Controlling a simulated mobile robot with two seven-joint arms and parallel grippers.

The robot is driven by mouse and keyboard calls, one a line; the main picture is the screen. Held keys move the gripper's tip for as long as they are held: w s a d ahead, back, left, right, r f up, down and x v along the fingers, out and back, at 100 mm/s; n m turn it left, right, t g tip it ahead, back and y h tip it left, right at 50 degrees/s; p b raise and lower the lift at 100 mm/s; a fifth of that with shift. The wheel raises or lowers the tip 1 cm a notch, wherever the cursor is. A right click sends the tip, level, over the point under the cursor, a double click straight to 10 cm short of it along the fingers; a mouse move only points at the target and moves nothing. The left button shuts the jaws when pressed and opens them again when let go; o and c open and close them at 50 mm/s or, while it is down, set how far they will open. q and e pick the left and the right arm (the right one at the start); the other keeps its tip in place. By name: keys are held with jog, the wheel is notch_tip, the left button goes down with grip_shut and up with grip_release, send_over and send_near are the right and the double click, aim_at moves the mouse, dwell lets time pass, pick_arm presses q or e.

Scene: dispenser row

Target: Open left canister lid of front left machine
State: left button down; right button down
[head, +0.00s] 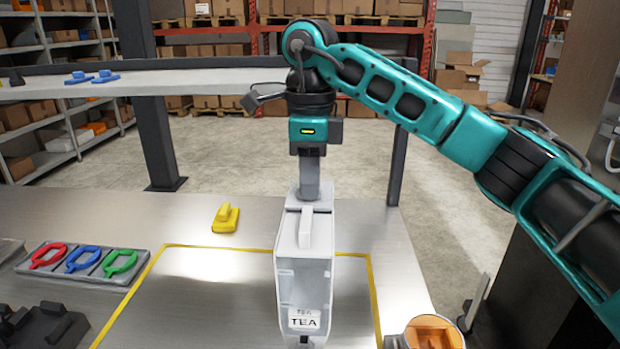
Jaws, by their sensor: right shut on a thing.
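A tall, narrow white canister (286,290) with a TEA label (305,320) stands in the middle of the head view. A pale lid (321,238) with a raised grip (305,226) is on its top and looks shut. My right gripper (310,196) comes down from above at the far end of the canister top and is shut on the canister there. Its fingertips and the exact spot of contact are hidden. No other canister and no whole machine can be made out. My left gripper is not in view.
The canister is within a yellow outline (205,249) on the metal table (60,215). A yellow tool (226,218) lies behind it. A tray (107,278) with red, blue and green rings is left. A round container (433,330) is front right. A raised shelf (180,80) crosses behind.

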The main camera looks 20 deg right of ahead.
jog(key=shift+w+d+r+g+y, duration=0.2)
jog(key=shift+w+r+g+y, duration=0.25)
jog(key=shift+g, duration=0.45)
jog(key=shift+w+d+r+g+y, duration=0.15)
jog(key=shift+w+r+g+y, duration=0.25)
jog(key=shift+g, duration=0.5)
jog(key=shift+r, duration=0.1)
jog(key=c, duration=1.2)
grip_release()
jog(key=shift+o, duration=0.2)
jog(key=shift+s, duration=0.1)
